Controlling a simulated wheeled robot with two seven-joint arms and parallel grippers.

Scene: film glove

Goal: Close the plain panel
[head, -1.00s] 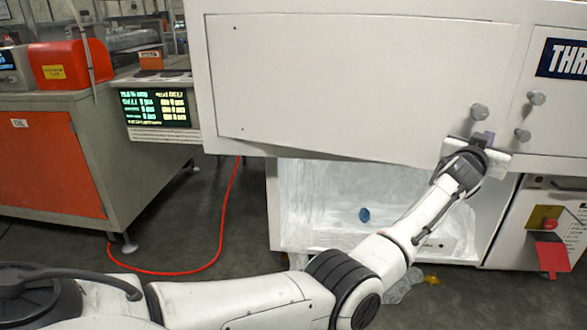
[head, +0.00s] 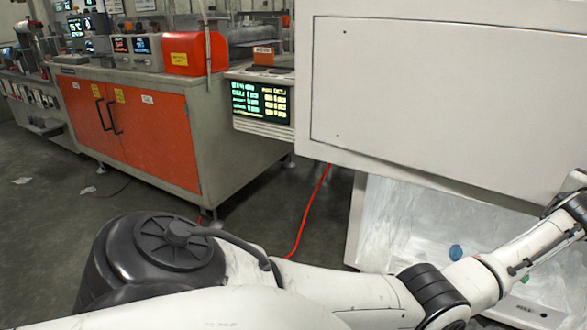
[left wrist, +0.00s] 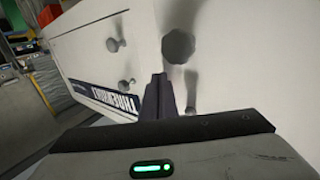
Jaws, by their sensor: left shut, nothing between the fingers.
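The plain panel (head: 440,100) is a large white door in the front of a white cabinet, at the right of the head view. Its outline lies close to the cabinet face; I cannot tell whether it is fully flush. In the left wrist view a round grey knob (left wrist: 178,46) stands on the white face (left wrist: 245,60). My left gripper (left wrist: 158,92) is shut and empty, its fingertips close to the face, just below and left of that knob; I cannot tell whether they touch. In the head view its tips are cut off at the right edge. My right gripper is out of view.
Two more knobs (left wrist: 115,44) and a dark lettered label (left wrist: 105,98) are on the adjoining face. Below the panel is an open bay (head: 400,215) with clear film and a blue cap (head: 455,252). An orange-doored bench (head: 150,130) stands left; a red cable (head: 310,215) crosses the floor.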

